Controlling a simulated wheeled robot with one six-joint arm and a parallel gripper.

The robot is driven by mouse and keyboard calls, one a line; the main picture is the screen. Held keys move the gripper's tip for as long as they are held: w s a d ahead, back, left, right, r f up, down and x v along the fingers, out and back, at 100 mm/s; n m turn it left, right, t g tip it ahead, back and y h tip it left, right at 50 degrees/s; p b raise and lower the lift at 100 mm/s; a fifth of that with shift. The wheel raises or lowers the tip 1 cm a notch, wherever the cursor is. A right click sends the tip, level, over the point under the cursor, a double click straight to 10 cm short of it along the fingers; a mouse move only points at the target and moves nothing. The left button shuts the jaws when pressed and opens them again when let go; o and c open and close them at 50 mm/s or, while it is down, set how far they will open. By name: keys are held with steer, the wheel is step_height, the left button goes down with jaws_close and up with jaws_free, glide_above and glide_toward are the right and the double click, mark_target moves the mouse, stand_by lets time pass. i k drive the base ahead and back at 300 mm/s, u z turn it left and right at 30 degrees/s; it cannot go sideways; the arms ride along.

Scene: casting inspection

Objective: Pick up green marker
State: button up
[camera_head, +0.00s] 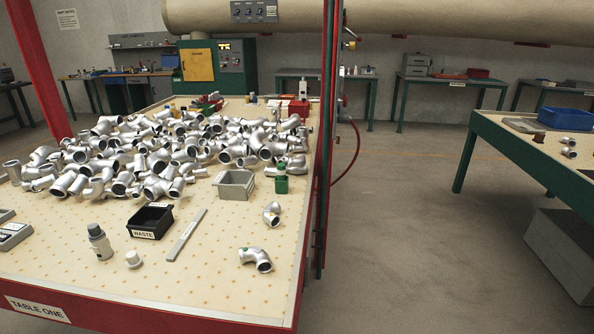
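A small green upright item (281,184) stands on the table marked TABLE ONE (150,280), near its right edge and just right of a grey open bin (234,184). It is the only small upright green item I see near the front of this table. It is too small to tell for sure that it is the green marker. My gripper is not in view.
A large pile of silver pipe elbows (150,160) covers the table's middle. A red-green post rises at the right edge.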

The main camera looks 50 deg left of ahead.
mark_target(281, 169)
steer(key=u, duration=0.2)
steer(key=i, duration=2.2)
steer(key=u, duration=1.35)
steer(key=i, duration=1.05)
steer(key=u, duration=1.5)
steer(key=i, duration=0.4)
steer(key=u, duration=0.3)
